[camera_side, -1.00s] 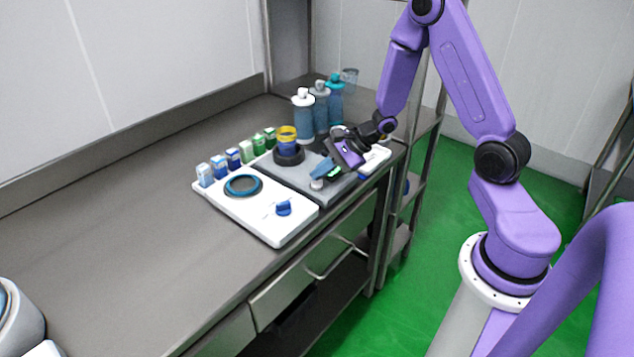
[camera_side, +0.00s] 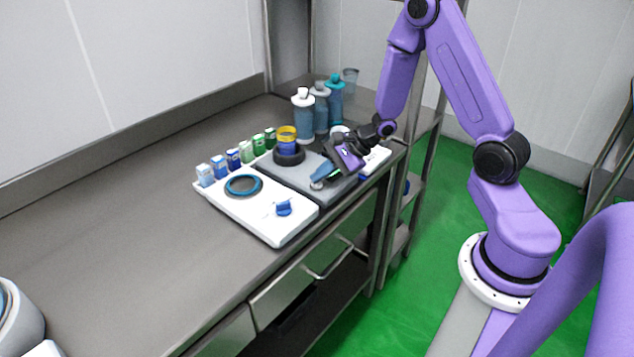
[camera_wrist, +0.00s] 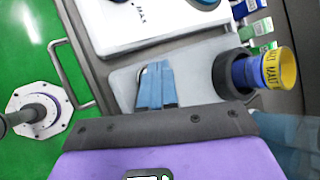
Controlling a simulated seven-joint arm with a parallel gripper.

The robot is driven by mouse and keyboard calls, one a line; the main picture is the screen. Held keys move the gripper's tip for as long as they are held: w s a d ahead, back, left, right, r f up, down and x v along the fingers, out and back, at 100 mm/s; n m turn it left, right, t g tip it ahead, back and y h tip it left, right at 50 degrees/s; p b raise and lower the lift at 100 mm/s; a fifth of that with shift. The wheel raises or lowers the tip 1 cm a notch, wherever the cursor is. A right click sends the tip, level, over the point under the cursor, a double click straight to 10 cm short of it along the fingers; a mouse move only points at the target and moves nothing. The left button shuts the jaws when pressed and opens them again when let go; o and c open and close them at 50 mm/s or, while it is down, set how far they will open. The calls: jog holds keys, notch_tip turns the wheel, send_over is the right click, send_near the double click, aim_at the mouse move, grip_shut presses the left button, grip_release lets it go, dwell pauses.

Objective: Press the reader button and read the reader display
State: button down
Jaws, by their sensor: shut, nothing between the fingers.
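The reader is a grey slab (camera_side: 283,174) on the bench, with a black ring (camera_side: 289,156) holding a blue cup with a yellow band (camera_side: 287,135). In the wrist view, the slab (camera_wrist: 200,72), ring (camera_wrist: 228,74) and cup (camera_wrist: 268,70), with lettering on its yellow part, also show. My gripper (camera_side: 317,181) is shut and empty, its blue fingers pointing down at the slab's front corner. The fingertips are over or on the small pale button (camera_side: 316,186), mostly hidden; contact is hard to tell. The fingers also show in the wrist view (camera_wrist: 154,75). The display is largely covered by my gripper and unreadable.
A white board (camera_side: 262,218) with a dark ring (camera_side: 243,186) and blue knob (camera_side: 283,208) adjoins the slab. Several small cartons (camera_side: 233,158) line the back edge. Several bottles (camera_side: 304,118) stand behind.

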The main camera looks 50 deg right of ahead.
aim_at(321, 184)
jog(key=shift+r, duration=0.1)
dwell(0.3)
jog(key=shift+r, duration=0.75)
jog(key=shift+r, duration=2.5)
